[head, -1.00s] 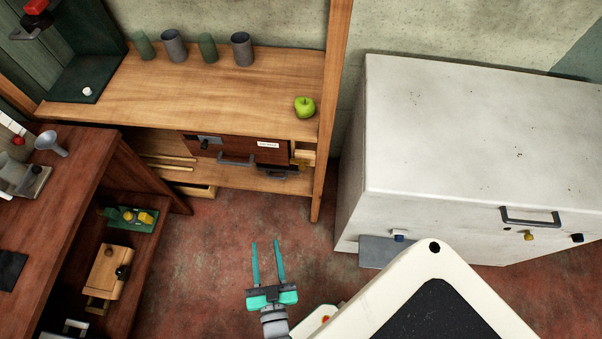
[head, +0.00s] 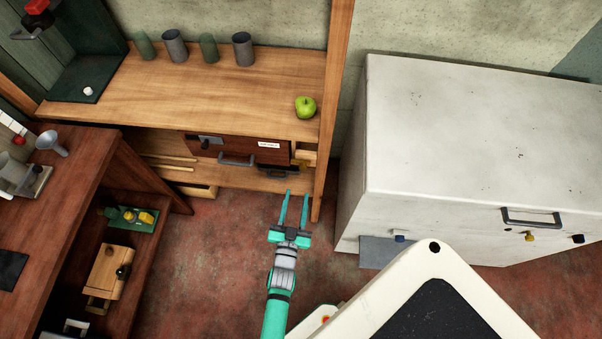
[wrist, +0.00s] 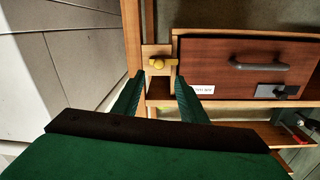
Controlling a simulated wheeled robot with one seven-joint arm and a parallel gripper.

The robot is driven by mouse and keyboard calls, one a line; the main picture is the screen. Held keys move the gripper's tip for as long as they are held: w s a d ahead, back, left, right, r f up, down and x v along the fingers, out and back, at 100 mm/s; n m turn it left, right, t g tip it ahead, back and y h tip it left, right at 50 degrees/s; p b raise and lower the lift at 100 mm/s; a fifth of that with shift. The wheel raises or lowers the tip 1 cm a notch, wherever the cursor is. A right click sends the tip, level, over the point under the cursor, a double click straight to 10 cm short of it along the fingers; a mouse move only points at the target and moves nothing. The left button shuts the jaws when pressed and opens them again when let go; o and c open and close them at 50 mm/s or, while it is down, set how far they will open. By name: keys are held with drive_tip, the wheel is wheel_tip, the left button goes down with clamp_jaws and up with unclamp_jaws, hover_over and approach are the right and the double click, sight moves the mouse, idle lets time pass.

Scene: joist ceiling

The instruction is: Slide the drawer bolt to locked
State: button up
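A dark brown drawer (head: 225,148) with a grey bar handle (head: 237,160) and a white label sits under the wooden worktop. A grey plate with a dark knob (head: 207,142) is at its upper left; it shows at the right in the wrist view (wrist: 276,91), which looks upside down. A yellow knob (wrist: 156,62) sits on a pale wooden block beside the drawer; it also shows in the head view (head: 300,163). I cannot tell which is the bolt. My gripper (head: 296,192) is open and empty, its fingers pointing toward the yellow knob, apparently short of it.
A wooden post (head: 331,110) stands right of the drawer. A white cabinet (head: 450,130) fills the right side. A green apple (head: 305,107) and several cups stand on the worktop (head: 190,85). A reddish bench (head: 85,165) is at left. Open floor lies between.

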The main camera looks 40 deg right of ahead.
sight(303, 169)
drive_tip(key=x, duration=0.8)
drive_tip(key=shift+w+d, duration=0.1)
drive_tip(key=shift+w, duration=0.05)
drive_tip(key=shift+x, duration=0.75)
